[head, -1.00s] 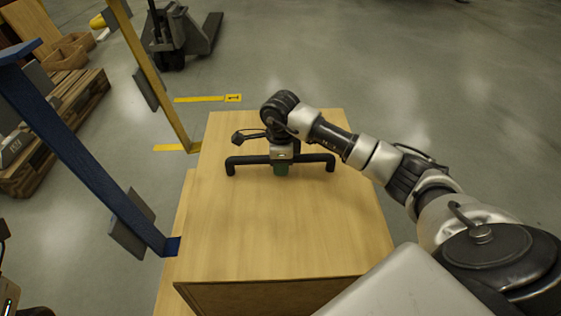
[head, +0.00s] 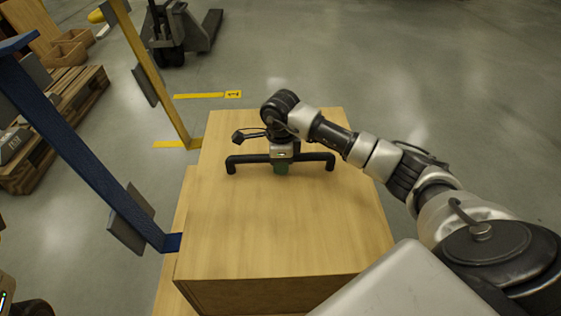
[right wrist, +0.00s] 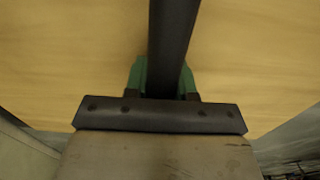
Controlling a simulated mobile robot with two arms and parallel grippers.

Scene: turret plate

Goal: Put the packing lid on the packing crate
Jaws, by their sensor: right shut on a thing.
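The packing lid is the broad light-wood panel (head: 285,225) with a black bar handle (head: 314,158) near its far edge. My right gripper (head: 281,168) points down at the middle of the handle and is shut on it. In the right wrist view the green fingertips (right wrist: 163,82) lie on both sides of the dark handle bar (right wrist: 172,45), with the wooden panel (right wrist: 80,50) below. A darker brown wooden face (head: 265,295) shows under the panel's near edge. I cannot tell whether that is the crate's wall or whether the lid touches the crate. My left gripper is not in view.
A blue post (head: 85,155) and a yellow post (head: 160,75) stand close on the left. A lower wooden strip (head: 170,275) runs along the panel's left side. A pallet (head: 60,105) and a pallet truck (head: 175,35) are farther back. The floor at right is clear.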

